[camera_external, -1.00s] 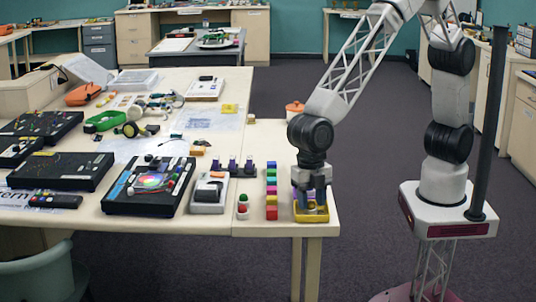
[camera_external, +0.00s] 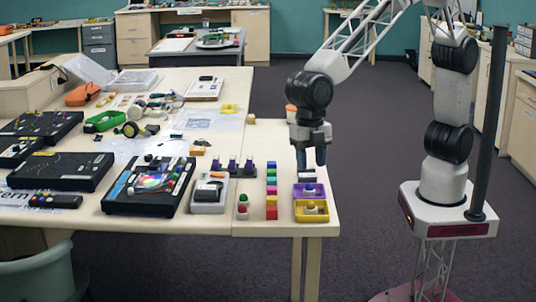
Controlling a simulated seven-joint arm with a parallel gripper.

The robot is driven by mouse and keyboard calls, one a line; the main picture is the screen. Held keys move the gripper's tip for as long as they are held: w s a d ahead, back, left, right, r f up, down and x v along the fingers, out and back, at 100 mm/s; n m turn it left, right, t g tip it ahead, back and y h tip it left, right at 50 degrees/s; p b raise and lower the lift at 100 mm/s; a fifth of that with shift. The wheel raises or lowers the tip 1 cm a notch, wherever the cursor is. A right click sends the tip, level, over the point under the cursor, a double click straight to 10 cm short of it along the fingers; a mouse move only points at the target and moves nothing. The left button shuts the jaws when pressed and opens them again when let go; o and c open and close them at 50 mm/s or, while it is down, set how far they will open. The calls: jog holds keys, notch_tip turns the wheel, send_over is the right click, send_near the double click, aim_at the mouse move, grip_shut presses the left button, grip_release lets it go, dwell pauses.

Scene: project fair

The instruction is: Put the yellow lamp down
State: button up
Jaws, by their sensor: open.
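A yellow lamp (camera_external: 312,217) with a small rounded top stands on the table near its front right corner. A similar purple lamp (camera_external: 308,190) stands just behind it. My gripper (camera_external: 311,160) points down above and behind the purple lamp. Its two dark fingers are apart and nothing shows between them. The gripper is clear of the yellow lamp.
A grey device (camera_external: 209,192) and a black panel (camera_external: 150,186) lie further left. The table's right edge is close to the lamps.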

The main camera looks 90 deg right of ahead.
jog(key=shift+d+r, duration=0.1)
jog(key=shift+r, duration=0.6)
jog(key=shift+d, duration=0.1)
dwell(0.4)
jog(key=s+d+r+m+t, duration=0.1)
jog(key=s+d+r+m, duration=0.15)
jog(key=d, duration=0.75)
jog(key=s+d+r+m, duration=0.2)
jog(key=d+r+m, duration=0.2)
jog(key=d, duration=0.5)
jog(key=s+d+r+m+t, duration=0.1)
jog(key=s+d+r+m, duration=0.2)
jog(key=d, duration=0.7)
jog(key=s+d+f+m+t+h, duration=0.1)
jog(key=s+d+f+m, duration=0.1)
jog(key=s+d+m, duration=1.1)
jog(key=s+d, duration=0.6)
jog(key=d, duration=0.1)
jog(key=shift+s+d+f, duration=0.3)
jog(key=shift+d, duration=0.05)
